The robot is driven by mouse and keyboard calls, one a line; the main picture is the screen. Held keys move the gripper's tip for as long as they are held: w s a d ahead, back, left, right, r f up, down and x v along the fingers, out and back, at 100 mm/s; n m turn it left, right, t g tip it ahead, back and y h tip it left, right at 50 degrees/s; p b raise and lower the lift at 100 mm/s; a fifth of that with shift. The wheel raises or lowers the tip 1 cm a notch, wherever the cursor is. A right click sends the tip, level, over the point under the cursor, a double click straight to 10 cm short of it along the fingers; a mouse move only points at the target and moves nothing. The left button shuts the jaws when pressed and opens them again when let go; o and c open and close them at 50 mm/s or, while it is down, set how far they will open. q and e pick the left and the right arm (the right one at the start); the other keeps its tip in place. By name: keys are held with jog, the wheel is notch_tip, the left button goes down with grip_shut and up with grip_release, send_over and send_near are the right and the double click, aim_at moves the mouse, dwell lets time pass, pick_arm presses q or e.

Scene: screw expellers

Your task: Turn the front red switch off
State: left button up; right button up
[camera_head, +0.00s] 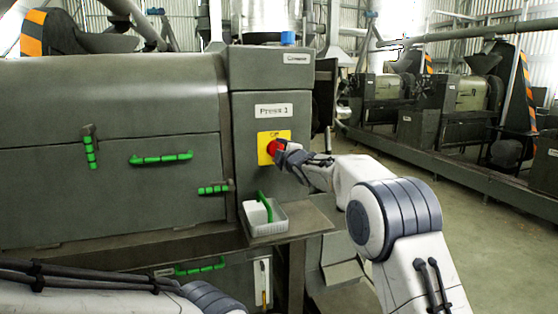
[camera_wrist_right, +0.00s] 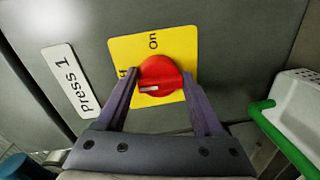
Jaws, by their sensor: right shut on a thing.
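The red switch (camera_head: 271,147) is a round knob on a yellow plate (camera_head: 265,137) on the front of the grey press cabinet, below a "Press 1" label. My right gripper (camera_head: 280,149) is at the knob. In the right wrist view, the red knob (camera_wrist_right: 165,72) sits between the two fingers of my right gripper (camera_wrist_right: 160,78), which is shut on it. A short pale mark on the knob lies at its lower left. The plate reads "On" at the top; a second word is mostly hidden behind the left finger. My left gripper is not in view.
Green handles (camera_head: 160,158) stick out from the press doors at left. Open floor and more presses lie at right.

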jog(key=shift+r+n, duration=0.3)
jog(key=shift+r, duration=0.05)
jog(key=o, duration=1.3)
jog(key=shift+f, duration=0.15)
jog(key=shift+b, duration=0.3)
jog(key=b+v, duration=0.4)
jog(key=v, duration=0.6)
jog(key=shift+s+d+b, duration=0.15)
jog(key=shift+s+b, duration=0.05)
jog(key=shift+b, duration=0.1)
